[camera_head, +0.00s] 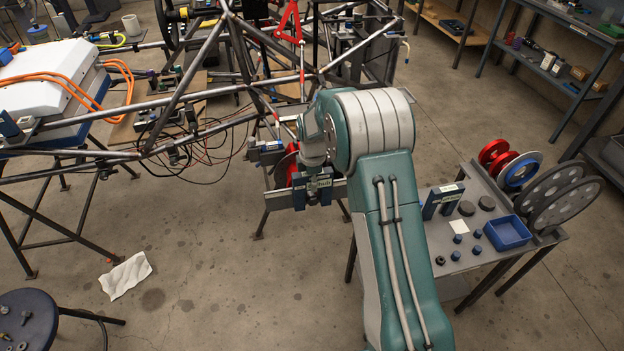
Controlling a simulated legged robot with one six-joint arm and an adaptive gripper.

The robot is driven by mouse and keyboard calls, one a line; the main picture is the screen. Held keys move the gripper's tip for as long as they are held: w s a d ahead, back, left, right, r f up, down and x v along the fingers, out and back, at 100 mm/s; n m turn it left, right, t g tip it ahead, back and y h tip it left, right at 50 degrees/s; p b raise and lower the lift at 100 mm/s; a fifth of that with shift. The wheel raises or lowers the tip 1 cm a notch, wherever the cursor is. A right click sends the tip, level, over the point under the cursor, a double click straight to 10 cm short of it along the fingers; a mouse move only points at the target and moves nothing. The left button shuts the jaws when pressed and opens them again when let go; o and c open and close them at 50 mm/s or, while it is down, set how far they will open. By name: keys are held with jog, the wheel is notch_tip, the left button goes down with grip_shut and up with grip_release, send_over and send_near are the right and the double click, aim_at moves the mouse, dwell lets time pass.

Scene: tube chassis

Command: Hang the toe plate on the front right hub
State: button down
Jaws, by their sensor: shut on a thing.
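The toe plate (335,190), a pale grey bar with dark blue blocks, is held roughly level low beside the chassis. My gripper (314,180) is shut on it below my teal wrist, which hides most of the fingers. A red hub disc (289,164) shows just behind and left of the plate, partly covered by my wrist and the plate. The plate overlaps the hub's lower part in this view. I cannot tell whether they touch.
The tube chassis (213,40) stands on trestles at the back left, with loose cables below. Another grey and blue piece (265,152) sits behind the hub. A cart (480,262) with discs and a blue tray (508,232) stands right. The centre-left floor is mostly clear.

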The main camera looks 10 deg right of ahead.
jog(key=shift+f, duration=0.55)
jog(key=shift+f, duration=0.35)
jog(key=shift+f, duration=0.35)
jog(key=shift+c, duration=1.6)
grip_release()
notch_tip(320, 180, up, 12)
jog(key=shift+f, duration=0.1)
